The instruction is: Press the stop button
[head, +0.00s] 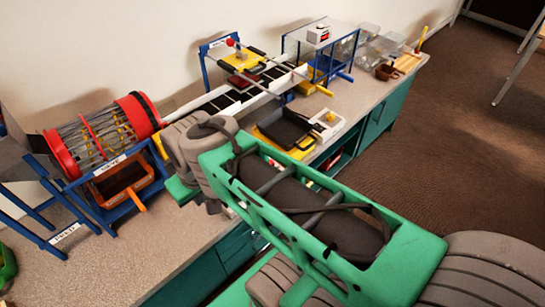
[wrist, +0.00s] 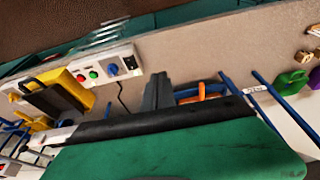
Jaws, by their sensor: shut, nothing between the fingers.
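A white control box (wrist: 107,68) lies on the counter in the wrist view. It carries a red button (wrist: 80,77), a green button (wrist: 93,75), a blue knob (wrist: 114,70) and a black switch (wrist: 130,63). No lettering by the buttons can be read, so the red one looks like the stop button only by its colour. My gripper (wrist: 157,80) is shut and empty, its grey fingers to the right of the box in the wrist view, apart from the red button. In the head view my arm seems to hide the box and the fingertips.
A red-ended drum (head: 100,133) over an orange tray (head: 122,184) stands at left. A black belt (head: 224,101) runs behind my arm. A black tray (head: 283,129) is beyond my arm. A dark cable (wrist: 121,98) leaves the control box. Counter front is mostly bare at lower left.

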